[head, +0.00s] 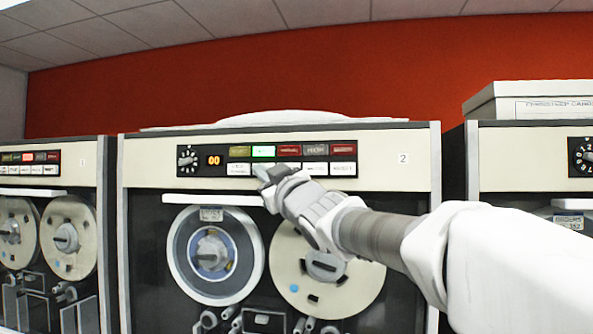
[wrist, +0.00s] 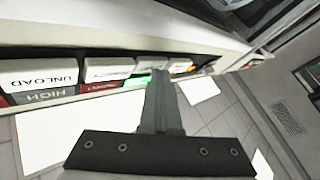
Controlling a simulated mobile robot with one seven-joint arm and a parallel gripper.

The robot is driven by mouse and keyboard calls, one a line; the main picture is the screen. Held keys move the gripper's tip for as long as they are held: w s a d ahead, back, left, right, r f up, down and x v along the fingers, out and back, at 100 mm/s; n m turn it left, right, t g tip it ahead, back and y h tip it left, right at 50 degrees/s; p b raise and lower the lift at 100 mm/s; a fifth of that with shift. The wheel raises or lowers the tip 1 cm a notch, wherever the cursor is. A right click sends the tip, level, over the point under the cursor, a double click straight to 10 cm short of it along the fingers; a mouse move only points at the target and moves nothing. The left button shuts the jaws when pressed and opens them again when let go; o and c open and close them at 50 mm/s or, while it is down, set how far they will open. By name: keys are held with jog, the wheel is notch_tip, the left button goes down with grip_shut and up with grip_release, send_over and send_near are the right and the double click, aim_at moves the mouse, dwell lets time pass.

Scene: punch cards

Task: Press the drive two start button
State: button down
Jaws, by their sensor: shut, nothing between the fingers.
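Tape drive two (head: 425,175), marked "2", stands in the middle of the head view. Its control panel (head: 223,160) has a row of coloured lamps above a row of white buttons. My gripper (head: 262,173) is shut and empty, its tips at the second white button from the left, directly below the lit green lamp (head: 263,151). The tips cover part of that button, and its label is unreadable. In the wrist view, turned over, the gripper (wrist: 158,73) ends by the white button (wrist: 147,66) beside the green glow. I cannot tell whether they touch.
Other white buttons sit close on both sides, including the unload button (wrist: 40,74). A white bar (head: 212,199) runs below the panel, above the tape reels (head: 212,250). Similar drives stand at left (head: 55,175) and right (head: 520,150).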

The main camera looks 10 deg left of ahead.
jog(key=shift+s+b, duration=0.4)
jog(key=shift+s, duration=0.45)
jog(key=shift+s+a+f, duration=0.1)
jog(key=s+b, duration=0.2)
jog(key=s, duration=0.2)
jog(key=shift+s+a, duration=0.15)
jog(key=shift+s, duration=0.25)
